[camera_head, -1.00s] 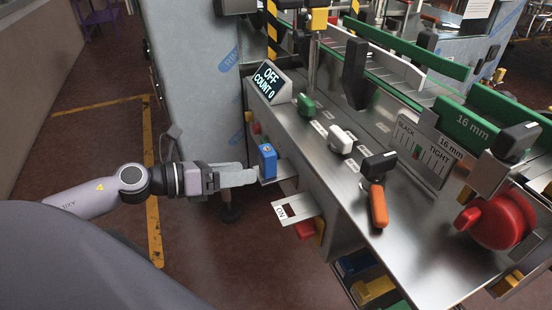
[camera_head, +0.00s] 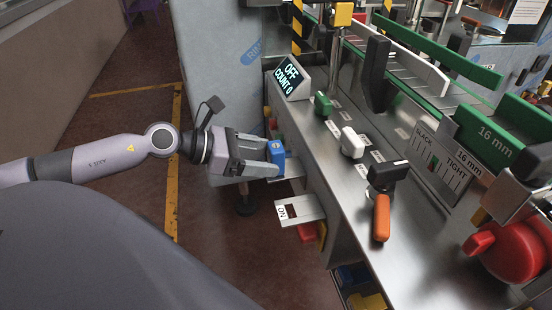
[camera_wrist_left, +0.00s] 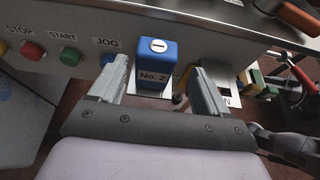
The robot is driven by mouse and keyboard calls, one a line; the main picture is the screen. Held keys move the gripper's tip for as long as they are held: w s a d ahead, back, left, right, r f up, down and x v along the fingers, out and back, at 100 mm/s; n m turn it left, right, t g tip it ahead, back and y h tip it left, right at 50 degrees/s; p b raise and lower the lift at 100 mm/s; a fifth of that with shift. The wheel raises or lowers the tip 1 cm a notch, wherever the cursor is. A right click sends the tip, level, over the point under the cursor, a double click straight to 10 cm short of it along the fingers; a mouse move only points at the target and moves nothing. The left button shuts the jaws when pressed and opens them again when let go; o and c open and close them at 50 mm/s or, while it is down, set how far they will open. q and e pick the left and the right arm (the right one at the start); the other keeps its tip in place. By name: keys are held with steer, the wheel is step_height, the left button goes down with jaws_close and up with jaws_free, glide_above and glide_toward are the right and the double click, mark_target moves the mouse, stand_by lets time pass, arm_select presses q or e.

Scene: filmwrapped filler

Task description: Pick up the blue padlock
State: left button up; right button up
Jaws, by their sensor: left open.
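The blue padlock (camera_head: 277,154) stands upright on a small metal shelf at the left side of the machine. In the left wrist view the padlock (camera_wrist_left: 156,62) shows a "No. 2" label and a keyhole slot on top. My left gripper (camera_head: 268,161) is open, with its fingers reaching to the padlock. In the left wrist view the fingers lie to either side of the padlock, with gaps visible; how deep they reach around it is hard to tell.
The machine deck (camera_head: 390,240) holds an orange-handled lever (camera_head: 381,215). The floor to the left is open.

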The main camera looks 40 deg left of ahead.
mark_target(269, 153)
arm_select(q)
steer(key=shift+w+d+f+p, duration=0.25)
steer(key=shift+w+d, duration=0.2)
steer(key=shift+w, duration=0.35)
steer(key=shift+w+d+f+p, duration=0.2)
steer(key=shift+w+d, duration=0.2)
steer(key=shift+w, duration=0.4)
steer(key=shift+x, duration=0.95)
steer(key=shift+f, duration=0.15)
steer(key=c, duration=1.1)
